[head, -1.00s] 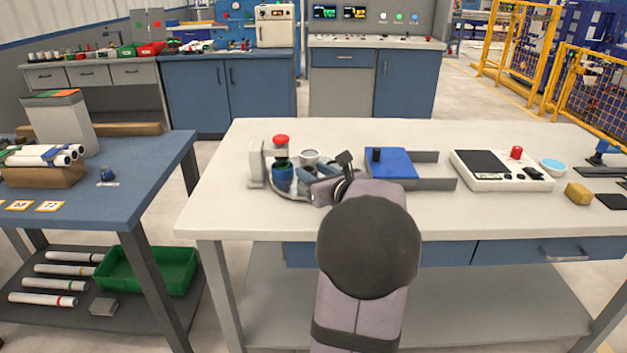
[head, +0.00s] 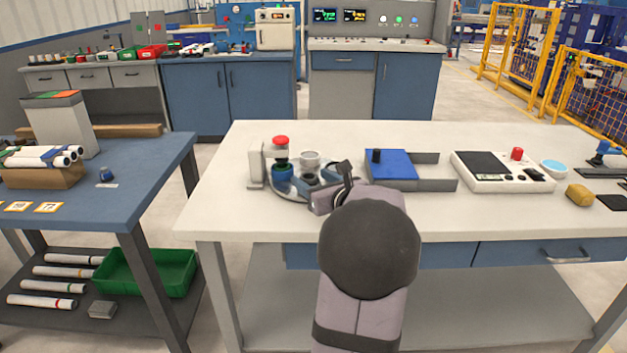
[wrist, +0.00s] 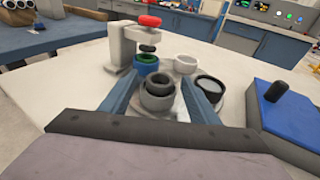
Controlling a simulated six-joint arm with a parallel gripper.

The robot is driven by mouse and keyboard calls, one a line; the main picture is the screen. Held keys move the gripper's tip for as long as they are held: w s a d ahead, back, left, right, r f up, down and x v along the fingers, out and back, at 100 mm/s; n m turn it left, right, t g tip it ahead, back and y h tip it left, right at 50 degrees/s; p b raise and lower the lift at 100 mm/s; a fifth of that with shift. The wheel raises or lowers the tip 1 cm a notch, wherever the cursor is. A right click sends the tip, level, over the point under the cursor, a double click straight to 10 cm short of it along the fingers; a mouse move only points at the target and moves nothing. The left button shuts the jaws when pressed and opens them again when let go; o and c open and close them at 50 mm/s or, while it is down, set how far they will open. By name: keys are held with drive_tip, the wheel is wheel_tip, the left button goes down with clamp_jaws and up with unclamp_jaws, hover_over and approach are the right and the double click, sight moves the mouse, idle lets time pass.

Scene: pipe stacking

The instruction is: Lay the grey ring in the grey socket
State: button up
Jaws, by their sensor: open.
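In the wrist view the grey ring (wrist: 158,84) sits at the mouth of the wider grey socket (wrist: 156,104), looking roughly level. I cannot tell how deep it is seated. My gripper (wrist: 159,79) is open, with one blue-grey finger on each side of the ring and socket. I cannot tell whether either finger touches them. In the head view my gripper (head: 318,195) is low at the fixture, and my own wrist hides most of the ring and socket.
Beside the grey socket are a blue socket (wrist: 147,70) with green inside, a white one (wrist: 186,64) and a dark one (wrist: 208,92). A red-topped press (wrist: 150,21) stands behind. A blue box (head: 390,164) lies to the right. The front left tabletop is clear.

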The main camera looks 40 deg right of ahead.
drive_tip(key=shift+r, duration=0.1)
drive_tip(key=shift+r+p, duration=0.15)
drive_tip(key=shift+p, duration=0.25)
drive_tip(key=v, duration=1.2)
drive_tip(key=shift+b, duration=0.3)
